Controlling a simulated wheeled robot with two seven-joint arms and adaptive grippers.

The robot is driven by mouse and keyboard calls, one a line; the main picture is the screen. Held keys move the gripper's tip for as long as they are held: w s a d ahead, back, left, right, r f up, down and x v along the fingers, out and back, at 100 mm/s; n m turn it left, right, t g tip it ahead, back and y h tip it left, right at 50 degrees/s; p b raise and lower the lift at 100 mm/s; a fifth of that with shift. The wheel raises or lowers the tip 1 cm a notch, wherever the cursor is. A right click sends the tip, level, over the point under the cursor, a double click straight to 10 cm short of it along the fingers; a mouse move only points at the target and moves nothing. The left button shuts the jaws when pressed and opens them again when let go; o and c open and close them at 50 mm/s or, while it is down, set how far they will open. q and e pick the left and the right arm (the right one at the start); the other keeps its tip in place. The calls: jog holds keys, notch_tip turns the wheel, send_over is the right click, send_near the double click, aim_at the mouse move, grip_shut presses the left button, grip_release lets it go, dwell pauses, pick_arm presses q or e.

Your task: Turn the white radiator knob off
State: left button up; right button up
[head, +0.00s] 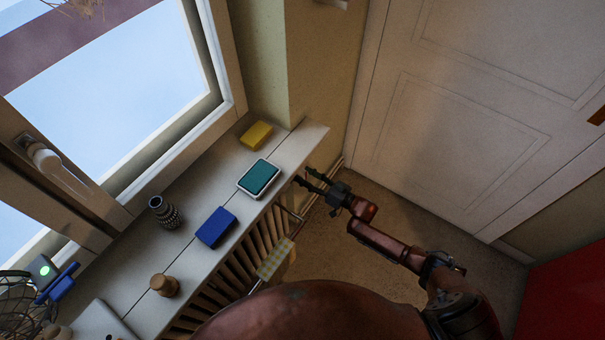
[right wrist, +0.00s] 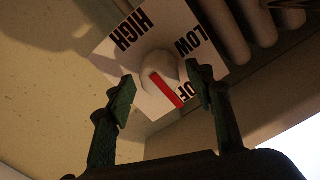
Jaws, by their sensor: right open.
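The white radiator knob (right wrist: 158,69) shows in the right wrist view, in front of a white dial plate (right wrist: 124,45) marked HIGH, LOW and a partly covered OF label. The knob's red stripe (right wrist: 166,89) points down and right, close beside the OF label. My right gripper (right wrist: 163,92) is open, with one dark finger on each side of the knob; I cannot tell whether the pads touch it. In the head view my right gripper (head: 314,181) reaches left to the far end of the radiator (head: 217,283), below the sill. The knob cannot be made out there. My left gripper is not in view.
The sill (head: 192,185) above the radiator holds a yellow block (head: 256,135), a teal-topped box (head: 259,178), a blue block (head: 215,227), a patterned vase (head: 164,212) and a wooden piece (head: 164,285). A door (head: 450,100) stands to the right, with bare floor before it.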

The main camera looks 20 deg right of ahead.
jog(key=v, duration=1)
